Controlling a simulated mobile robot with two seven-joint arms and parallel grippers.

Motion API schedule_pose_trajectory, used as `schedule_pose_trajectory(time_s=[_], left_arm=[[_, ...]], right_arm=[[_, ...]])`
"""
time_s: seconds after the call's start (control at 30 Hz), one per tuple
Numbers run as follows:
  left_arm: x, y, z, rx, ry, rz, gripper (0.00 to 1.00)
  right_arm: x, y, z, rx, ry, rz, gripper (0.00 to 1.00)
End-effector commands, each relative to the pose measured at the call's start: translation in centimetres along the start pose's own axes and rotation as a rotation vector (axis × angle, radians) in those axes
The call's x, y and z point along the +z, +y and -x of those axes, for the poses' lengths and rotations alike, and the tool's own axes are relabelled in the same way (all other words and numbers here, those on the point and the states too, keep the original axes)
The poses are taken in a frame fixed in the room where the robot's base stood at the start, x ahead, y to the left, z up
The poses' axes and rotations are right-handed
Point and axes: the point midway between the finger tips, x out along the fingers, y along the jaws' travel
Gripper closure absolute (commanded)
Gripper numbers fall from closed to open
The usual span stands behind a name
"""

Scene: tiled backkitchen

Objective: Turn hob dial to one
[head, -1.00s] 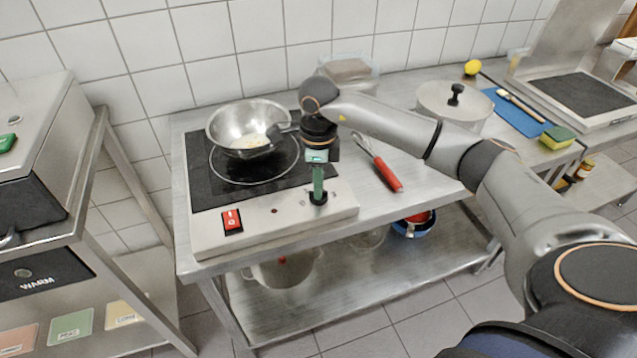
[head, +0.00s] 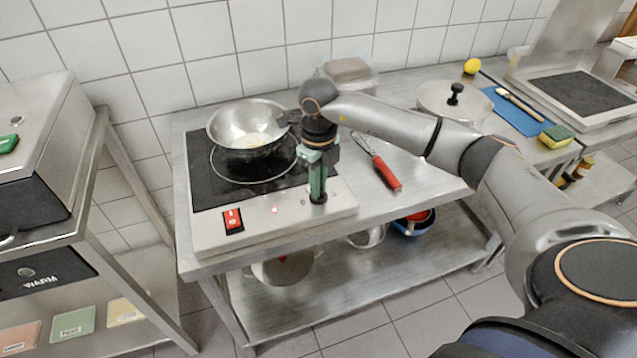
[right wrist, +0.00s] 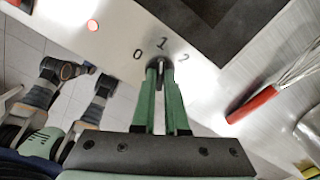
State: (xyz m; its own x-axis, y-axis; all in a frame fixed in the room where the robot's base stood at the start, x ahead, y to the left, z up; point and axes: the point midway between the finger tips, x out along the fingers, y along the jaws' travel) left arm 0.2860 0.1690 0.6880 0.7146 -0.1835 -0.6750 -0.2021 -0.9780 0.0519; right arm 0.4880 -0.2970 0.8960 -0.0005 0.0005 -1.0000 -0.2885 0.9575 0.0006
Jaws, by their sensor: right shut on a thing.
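The hob (head: 275,222) is a steel unit with a black glass top on the table. Its black dial (head: 318,198) is on the sloping front panel. My right gripper (head: 318,190) points down with its green fingers shut on the dial. In the right wrist view, the fingertips (right wrist: 160,72) close around the dial (right wrist: 160,64), just below the printed "1" (right wrist: 162,44), with "0" to its left and "2" to its right. The fingers hide much of the dial. The indicator light (head: 274,210) glows red, also in the right wrist view (right wrist: 93,25). My left gripper is not seen.
A red rocker switch (head: 233,221) is on the panel's left. A red-handled whisk (head: 387,174) lies to the right, before a lidded pot (head: 440,100).

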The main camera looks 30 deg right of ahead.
Motion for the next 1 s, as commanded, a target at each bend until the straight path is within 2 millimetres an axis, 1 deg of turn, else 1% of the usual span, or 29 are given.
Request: schedule_pose_trajectory(time_s=[0.4, 0.43, 0.67, 0.9, 1.0], left_arm=[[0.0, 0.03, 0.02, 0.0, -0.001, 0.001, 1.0], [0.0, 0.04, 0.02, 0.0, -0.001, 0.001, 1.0], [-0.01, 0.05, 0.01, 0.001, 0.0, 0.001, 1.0], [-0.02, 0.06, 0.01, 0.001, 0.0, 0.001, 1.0], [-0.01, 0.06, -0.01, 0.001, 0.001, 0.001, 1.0]], right_arm=[[0.08, -0.03, 0.1, 0.0, -0.003, -0.006, 1.0], [0.08, -0.03, 0.11, -0.001, -0.003, -0.006, 0.85], [0.04, -0.02, 0.06, -0.001, -0.002, -0.005, 0.6], [0.02, -0.01, 0.06, 0.0, -0.001, -0.005, 0.59], [0.06, -0.03, 0.55, -0.001, -0.002, -0.005, 0.59]])
